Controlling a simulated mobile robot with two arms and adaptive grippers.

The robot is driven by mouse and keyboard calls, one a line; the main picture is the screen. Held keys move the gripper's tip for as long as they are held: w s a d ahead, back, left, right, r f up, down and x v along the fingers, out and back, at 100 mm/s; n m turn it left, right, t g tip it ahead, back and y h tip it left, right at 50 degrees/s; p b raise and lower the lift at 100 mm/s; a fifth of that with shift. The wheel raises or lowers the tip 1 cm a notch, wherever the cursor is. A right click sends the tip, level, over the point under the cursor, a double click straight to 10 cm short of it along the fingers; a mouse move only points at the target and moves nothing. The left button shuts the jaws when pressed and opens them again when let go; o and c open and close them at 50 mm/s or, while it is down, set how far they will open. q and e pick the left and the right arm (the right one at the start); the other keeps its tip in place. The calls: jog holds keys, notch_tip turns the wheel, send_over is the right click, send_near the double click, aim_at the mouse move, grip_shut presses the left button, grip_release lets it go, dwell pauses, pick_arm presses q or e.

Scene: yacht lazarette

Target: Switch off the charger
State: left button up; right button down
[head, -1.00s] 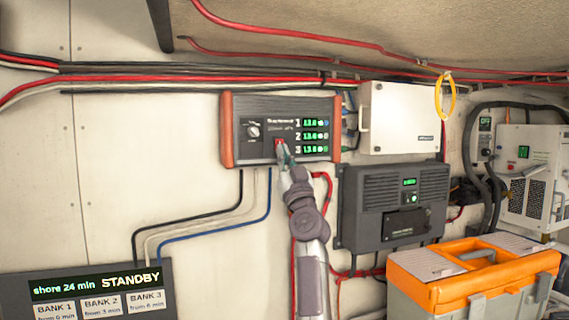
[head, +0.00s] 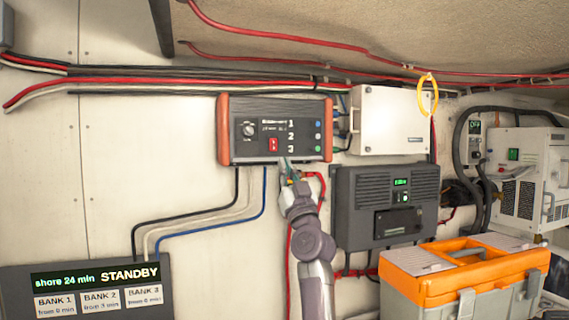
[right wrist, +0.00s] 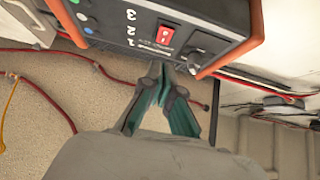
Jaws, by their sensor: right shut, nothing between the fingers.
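The charger (head: 240,150) is a dark box with orange-brown end caps on the wall. It has a rotary knob, a red rocker switch (head: 273,144) and numbers 1, 2 and 3 with no lit readouts beside them. In the right wrist view the red switch (right wrist: 165,36) sits on the charger face (right wrist: 120,18), upside down. My right gripper (head: 287,165) is shut and empty, just below the charger's lower edge. In the right wrist view its fingertips (right wrist: 160,68) are close to the charger, below the switch. My left gripper is not in view.
A white box (head: 385,118) and a dark grey unit (head: 370,180) with a green display are to the right. An orange-lidded toolbox (head: 450,268) stands lower right. A status panel (head: 60,305) reads STANDBY at lower left. Cables run below the charger.

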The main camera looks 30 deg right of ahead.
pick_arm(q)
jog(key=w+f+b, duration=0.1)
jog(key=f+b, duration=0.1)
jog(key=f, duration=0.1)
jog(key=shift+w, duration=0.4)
pick_arm(e)
jog(key=s+f, duration=0.3)
jog(key=f, duration=0.2)
jog(key=shift+s+a+f, duration=0.15)
jog(key=shift+a+f, duration=0.05)
jog(key=shift+a, duration=0.2)
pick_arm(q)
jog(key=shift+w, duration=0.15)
pick_arm(e)
jog(key=shift+f, duration=0.1)
